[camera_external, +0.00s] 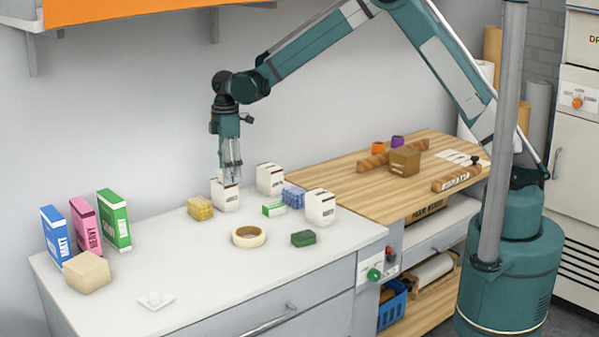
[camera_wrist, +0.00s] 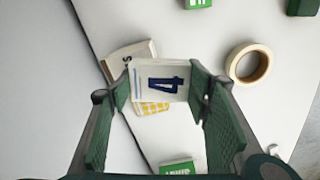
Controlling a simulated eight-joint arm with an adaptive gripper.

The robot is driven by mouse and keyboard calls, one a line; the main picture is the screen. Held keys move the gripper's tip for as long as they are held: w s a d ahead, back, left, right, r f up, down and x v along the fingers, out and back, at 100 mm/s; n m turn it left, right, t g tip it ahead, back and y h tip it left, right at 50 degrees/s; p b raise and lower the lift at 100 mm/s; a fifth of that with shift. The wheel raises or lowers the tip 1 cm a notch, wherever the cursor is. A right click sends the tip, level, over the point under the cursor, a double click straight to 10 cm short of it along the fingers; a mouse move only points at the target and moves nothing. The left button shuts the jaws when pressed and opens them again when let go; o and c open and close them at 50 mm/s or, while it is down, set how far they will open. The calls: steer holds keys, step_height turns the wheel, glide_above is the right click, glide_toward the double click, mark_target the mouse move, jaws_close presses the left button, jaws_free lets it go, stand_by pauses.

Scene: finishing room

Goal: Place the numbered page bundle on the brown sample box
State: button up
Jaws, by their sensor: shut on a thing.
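In the wrist view my gripper (camera_wrist: 160,85) is shut on the numbered page bundle (camera_wrist: 160,68), a pale block marked with a dark blue "4". In the external view my gripper (camera_external: 232,178) points down over the back of the white counter, close to a white carton. The bundle is hard to tell apart from the fingers and carton there. The brown sample box (camera_external: 405,161) stands on the wooden board to the right, well apart from my gripper. It is out of the wrist view.
White cartons (camera_external: 270,179) (camera_external: 320,207), a yellow block (camera_external: 200,208), a tape roll (camera_external: 249,236) and a green block (camera_external: 303,239) stand around the counter. Bread-like loaves (camera_external: 456,179) (camera_external: 372,161) and orange and purple items flank the brown box. Upright colored boxes (camera_external: 114,220) stand left.

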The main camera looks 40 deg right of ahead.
steer(key=w+d+m, duration=0.1)
steer(key=d, duration=0.5)
steer(key=d+r+m, duration=0.1)
steer(key=d, duration=0.5)
steer(key=w+d+r+m+p, duration=0.1)
steer(key=d, duration=0.6)
steer(key=shift+w, duration=0.35)
steer(key=s+d+r+m+p, duration=0.15)
steer(key=d+m, duration=0.25)
steer(key=d, duration=1.7)
step_height(320, 180, up, 4)
steer(key=m+p, duration=0.2)
steer(key=m, duration=0.6)
glide_above(405, 152)
steer(key=shift+d+f, duration=0.2)
steer(key=shift+w+f, duration=0.1)
steer(key=shift+f, duration=3.05)
steer(key=shift+f, duration=0.1)
steer(key=shift+f, duration=1.75)
steer(key=shift+f, duration=0.2)
